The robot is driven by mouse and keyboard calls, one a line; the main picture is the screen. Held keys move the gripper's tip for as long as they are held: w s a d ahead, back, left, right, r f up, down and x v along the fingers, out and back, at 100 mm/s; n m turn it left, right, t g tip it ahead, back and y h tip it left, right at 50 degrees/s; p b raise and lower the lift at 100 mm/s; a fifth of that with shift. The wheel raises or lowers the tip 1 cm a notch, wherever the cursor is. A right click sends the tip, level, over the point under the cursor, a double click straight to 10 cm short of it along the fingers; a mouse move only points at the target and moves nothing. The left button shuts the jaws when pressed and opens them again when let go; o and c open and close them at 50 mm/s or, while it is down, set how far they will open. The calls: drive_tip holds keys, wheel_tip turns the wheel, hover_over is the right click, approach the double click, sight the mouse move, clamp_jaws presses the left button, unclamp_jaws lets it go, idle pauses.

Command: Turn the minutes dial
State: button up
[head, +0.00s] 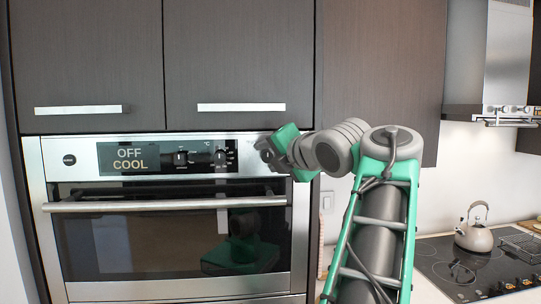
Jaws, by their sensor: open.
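The oven control panel (260,160) is in the upper left half of the head view, with a display reading "OFF COOL" (131,158). Two dark dials sit right of the display: a left dial (181,158) and a right dial (220,157). Their labels are too small to read, so I cannot tell which one is the minutes dial. My gripper (262,149) is open and in front of the panel's right end, to the right of both dials. It appears apart from them. Its fingers are small and partly hidden by its own body.
A long oven door handle (165,204) juts out below the panel. Cabinets with bar handles (241,107) are above. A kettle (474,227) stands on the cooktop (440,265) at right. The space before the oven's left side looks clear.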

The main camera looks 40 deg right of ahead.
drive_tip(key=shift+c, duration=0.3)
clamp_jaws()
idle(0.3)
